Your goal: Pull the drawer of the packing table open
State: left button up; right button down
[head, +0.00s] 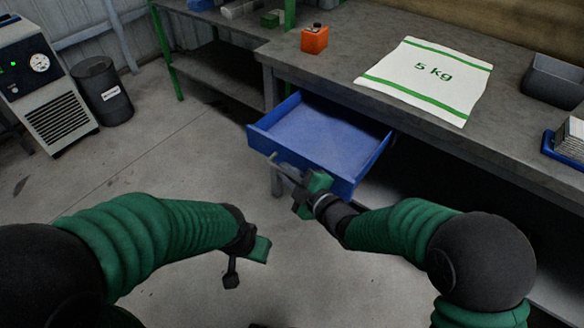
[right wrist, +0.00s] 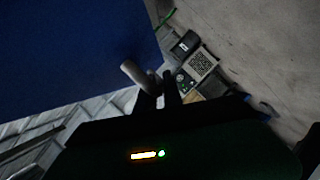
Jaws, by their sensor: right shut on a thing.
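The blue drawer (head: 322,139) of the packing table (head: 340,50) stands well pulled out, and its inside looks empty. Its blue front also fills the upper left of the right wrist view (right wrist: 70,50). My right gripper (head: 296,177) is at the drawer front, shut on the drawer's handle (head: 283,166). The handle shows as a pale bar in the right wrist view (right wrist: 133,72), at the dark fingers (right wrist: 158,88). My left gripper (head: 245,266) hangs low over the floor, away from the drawer; its jaw opening cannot be made out.
On the table top lie a white "5 kg" sack (head: 428,78), an orange box (head: 314,39), a dark bin (head: 552,80) and a blue tray (head: 566,150). A grey barrel (head: 103,90) and a machine (head: 42,85) stand at the left. The floor before the drawer is clear.

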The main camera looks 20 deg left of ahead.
jog(key=shift+s+a+f, duration=0.15)
jog(key=shift+s+a, duration=0.1)
jog(key=shift+s, duration=0.7)
jog(key=shift+s+a+f, duration=0.1)
jog(key=shift+s+a, duration=0.15)
jog(key=shift+s, duration=0.65)
jog(key=c, duration=1.6)
grip_release()
jog(key=shift+o, duration=0.5)
jog(key=shift+a+r, duration=0.1)
jog(key=shift+r, duration=0.05)
jog(key=p+v, duration=1.4)
jog(key=v, duration=0.3)
jog(key=shift+f, duration=0.2)
